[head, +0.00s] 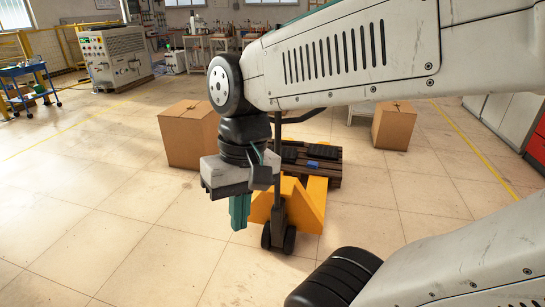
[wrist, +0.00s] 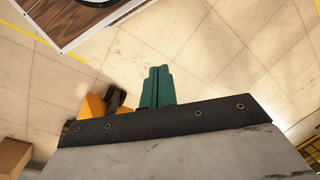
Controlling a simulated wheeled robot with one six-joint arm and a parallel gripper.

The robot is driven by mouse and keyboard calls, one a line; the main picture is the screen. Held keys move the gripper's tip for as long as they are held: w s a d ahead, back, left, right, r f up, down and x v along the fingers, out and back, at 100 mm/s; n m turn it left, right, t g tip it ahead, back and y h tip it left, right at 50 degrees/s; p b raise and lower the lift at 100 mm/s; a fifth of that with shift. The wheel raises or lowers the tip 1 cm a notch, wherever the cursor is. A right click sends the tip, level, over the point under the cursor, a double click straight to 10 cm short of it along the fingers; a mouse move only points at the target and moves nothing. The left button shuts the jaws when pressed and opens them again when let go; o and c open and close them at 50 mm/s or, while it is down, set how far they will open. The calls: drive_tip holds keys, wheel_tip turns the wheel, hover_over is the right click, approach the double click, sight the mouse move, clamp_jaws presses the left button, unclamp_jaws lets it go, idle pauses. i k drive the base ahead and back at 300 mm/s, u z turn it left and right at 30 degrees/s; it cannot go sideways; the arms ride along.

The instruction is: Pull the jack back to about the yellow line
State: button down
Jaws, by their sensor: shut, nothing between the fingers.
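The yellow pallet jack (head: 313,198) stands on the tiled floor with its black front wheels (head: 279,238) toward me. Its upright handle post (head: 278,140) rises behind my wrist, and my arm hides part of the handle. A dark wooden pallet (head: 327,174) is at its far end. My gripper (head: 240,212), with teal fingers, is shut and empty, pointing down just left of the jack's front. The fingers (wrist: 157,88) also show in the wrist view, with part of the jack (wrist: 93,106) to their left. Yellow floor lines run at the left (head: 85,127) and right (head: 470,150).
One cardboard box (head: 190,138) stands left of the pallet and another (head: 394,126) behind it to the right. A grey machine (head: 113,56) and a blue cart (head: 27,85) are far left. The floor at the front left is clear.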

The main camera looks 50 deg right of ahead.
sight(287, 240)
drive_tip(key=z, duration=0.5)
drive_tip(key=i, duration=1.05)
drive_tip(key=u, duration=0.1)
